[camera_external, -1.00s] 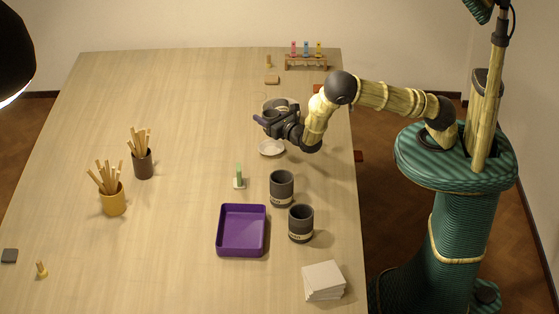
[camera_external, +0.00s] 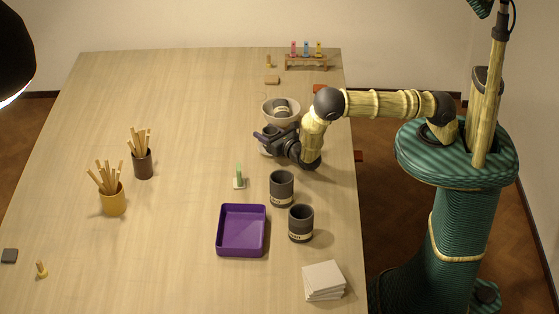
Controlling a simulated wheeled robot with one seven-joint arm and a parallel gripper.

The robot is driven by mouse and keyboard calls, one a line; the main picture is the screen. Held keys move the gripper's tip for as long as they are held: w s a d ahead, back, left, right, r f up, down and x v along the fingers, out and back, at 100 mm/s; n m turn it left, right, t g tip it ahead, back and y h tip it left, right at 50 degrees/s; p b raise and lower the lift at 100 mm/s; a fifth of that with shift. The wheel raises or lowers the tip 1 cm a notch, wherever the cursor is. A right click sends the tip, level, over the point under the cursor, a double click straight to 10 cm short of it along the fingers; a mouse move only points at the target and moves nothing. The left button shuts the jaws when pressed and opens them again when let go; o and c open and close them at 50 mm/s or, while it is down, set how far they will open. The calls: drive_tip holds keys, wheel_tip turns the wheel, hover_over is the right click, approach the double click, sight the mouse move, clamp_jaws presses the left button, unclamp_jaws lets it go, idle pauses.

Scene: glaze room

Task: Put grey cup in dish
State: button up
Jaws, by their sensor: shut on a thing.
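A grey cup (camera_external: 281,109) with a pale band lies tilted in a pale bowl (camera_external: 267,118) at the table's right side. Two more dark grey cups stand upright nearer the camera, one (camera_external: 282,188) behind the other (camera_external: 301,224). My gripper (camera_external: 261,139) is low in front of the bowl, over a small white dish (camera_external: 264,152) mostly hidden by it. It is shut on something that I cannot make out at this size. A purple tray (camera_external: 242,252) stands empty left of the upright cups.
A green piece on a pale base (camera_external: 239,180) stands left of my gripper. Pots of sticks (camera_external: 112,200) (camera_external: 143,165) are farther left. White tiles (camera_external: 324,281) are stacked at the front right, and a test-tube rack (camera_external: 306,63) is at the back. The table's middle is clear.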

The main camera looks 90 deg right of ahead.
drive_tip(key=o, duration=1)
drive_tip(key=shift+o, duration=0.2)
drive_tip(key=shift+r, duration=0.1)
drive_tip(key=b+v, duration=0.4)
drive_tip(key=v, duration=0.8)
